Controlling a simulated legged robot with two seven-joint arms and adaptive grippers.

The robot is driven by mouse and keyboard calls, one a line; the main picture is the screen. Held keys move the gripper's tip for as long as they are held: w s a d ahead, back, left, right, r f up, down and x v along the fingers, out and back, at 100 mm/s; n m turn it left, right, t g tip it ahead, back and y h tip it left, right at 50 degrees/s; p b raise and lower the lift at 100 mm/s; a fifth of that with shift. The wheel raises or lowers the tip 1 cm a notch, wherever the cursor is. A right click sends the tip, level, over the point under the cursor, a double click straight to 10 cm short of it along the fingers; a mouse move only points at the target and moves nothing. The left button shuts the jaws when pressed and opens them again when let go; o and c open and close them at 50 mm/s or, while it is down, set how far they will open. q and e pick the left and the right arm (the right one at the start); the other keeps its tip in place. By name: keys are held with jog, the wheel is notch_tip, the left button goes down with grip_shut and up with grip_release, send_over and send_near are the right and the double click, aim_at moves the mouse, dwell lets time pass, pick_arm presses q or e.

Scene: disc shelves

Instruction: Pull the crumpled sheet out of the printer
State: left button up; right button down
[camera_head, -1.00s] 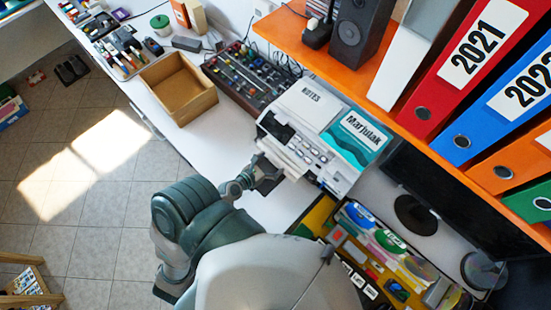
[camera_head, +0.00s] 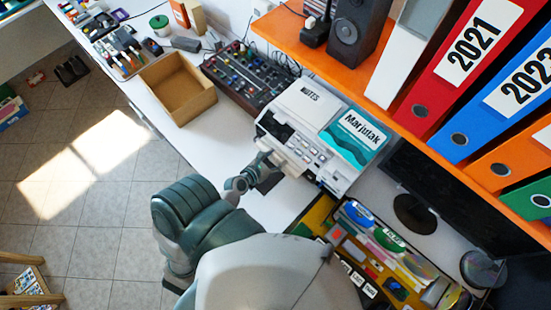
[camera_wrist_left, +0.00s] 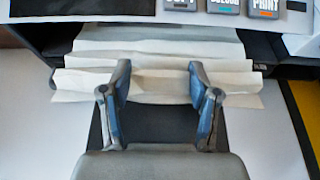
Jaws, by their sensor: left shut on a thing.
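The white printer (camera_head: 302,99) stands on the desk in the middle of the head view. The crumpled sheet (camera_wrist_left: 150,48) is white, wide and pleated, and comes out of the printer's front slot in the wrist view. Its far end is hidden inside the printer. My left gripper (camera_wrist_left: 158,76) is at the sheet's near edge, its fingers apart across a bunched fold and shut on it. In the head view my left gripper (camera_head: 267,166) is at the printer's front, partly covering the sheet. My right gripper is not in view.
A teal-and-white Marjulak item (camera_head: 358,136) lies on the printer's right side. A mixer (camera_head: 246,78) and an empty wooden box (camera_head: 178,88) stand to the left. An orange shelf (camera_head: 350,75) with binders overhangs behind. Bare desk (camera_head: 215,145) lies left of the gripper.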

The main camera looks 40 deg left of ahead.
pick_arm(q)
jog(key=shift+s+f, duration=0.2)
jog(key=shift+s, duration=1.3)
jog(key=shift+s+a+b, duration=0.15)
jog(key=shift+s+b, duration=0.2)
jog(key=shift+s, duration=0.45)
jog(key=shift+s+f+b, duration=0.1)
jog(key=shift+s+b, duration=0.4)
jog(key=shift+s, duration=1.05)
jog(key=shift+s+a+r, duration=0.15)
jog(key=shift+s+r, duration=0.1)
jog(key=shift+s, duration=0.15)
jog(key=shift+a, duration=0.1)
